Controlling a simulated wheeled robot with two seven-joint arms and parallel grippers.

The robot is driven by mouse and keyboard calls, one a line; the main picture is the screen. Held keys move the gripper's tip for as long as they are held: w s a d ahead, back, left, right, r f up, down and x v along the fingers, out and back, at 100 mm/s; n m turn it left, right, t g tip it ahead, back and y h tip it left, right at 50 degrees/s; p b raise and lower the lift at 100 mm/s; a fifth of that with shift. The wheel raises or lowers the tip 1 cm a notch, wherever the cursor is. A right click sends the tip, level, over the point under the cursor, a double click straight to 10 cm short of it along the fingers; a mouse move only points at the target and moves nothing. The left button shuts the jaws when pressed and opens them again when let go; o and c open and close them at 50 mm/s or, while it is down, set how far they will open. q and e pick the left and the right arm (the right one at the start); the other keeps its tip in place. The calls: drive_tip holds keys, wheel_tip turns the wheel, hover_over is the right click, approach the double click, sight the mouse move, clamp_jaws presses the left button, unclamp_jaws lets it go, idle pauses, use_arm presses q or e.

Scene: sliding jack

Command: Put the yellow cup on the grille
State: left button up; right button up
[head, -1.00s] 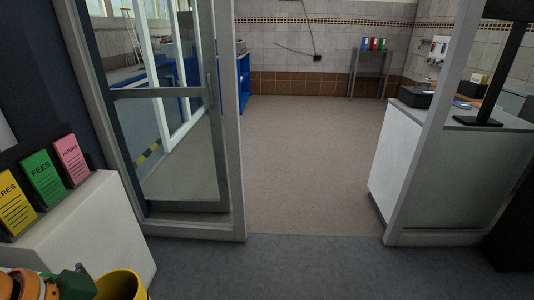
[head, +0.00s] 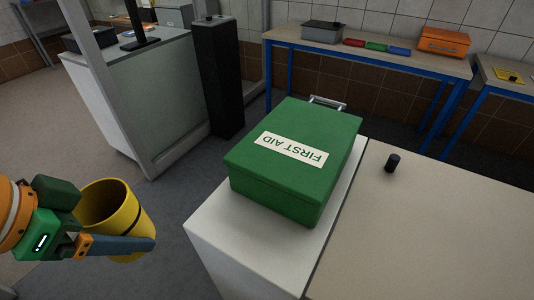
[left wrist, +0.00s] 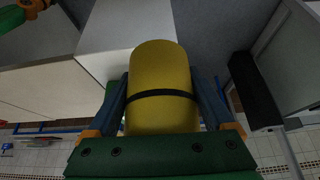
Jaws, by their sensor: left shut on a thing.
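The yellow cup (head: 117,215) has a dark band and an open top. It is at the left of the head view, held clear of the white counter. My left gripper (head: 140,238) is shut on it, one blue-grey finger along its near side. In the left wrist view the cup (left wrist: 160,112) sits between both fingers of the left gripper (left wrist: 160,85). Part of my right arm, green and orange, shows at the top left of that view; its finger state is unclear. I cannot make out a grille in these frames.
A green first aid box (head: 292,158) stands on a white counter (head: 222,240). A beige worktop (head: 430,230) with a small black knob (head: 392,162) adjoins at right. A black pillar (head: 218,80) and grey-topped counter (head: 140,80) stand behind. Blue-legged tables (head: 380,55) line the wall.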

use_arm(q)
drive_tip(key=shift+w+d, duration=0.1)
drive_tip(key=shift+d, duration=0.15)
drive_tip(key=shift+a, duration=0.15)
drive_tip(key=w+d+f, duration=0.6)
drive_tip(key=w+f, duration=0.1)
drive_tip(key=w+d+f, duration=0.2)
drive_tip(key=w+f, duration=0.1)
drive_tip(key=shift+w+d+f+p, duration=0.2)
drive_tip(key=shift+d+p, duration=0.15)
drive_tip(key=shift+d, duration=0.05)
drive_tip(key=shift+f, duration=1.35)
drive_tip(key=shift+f, duration=0.1)
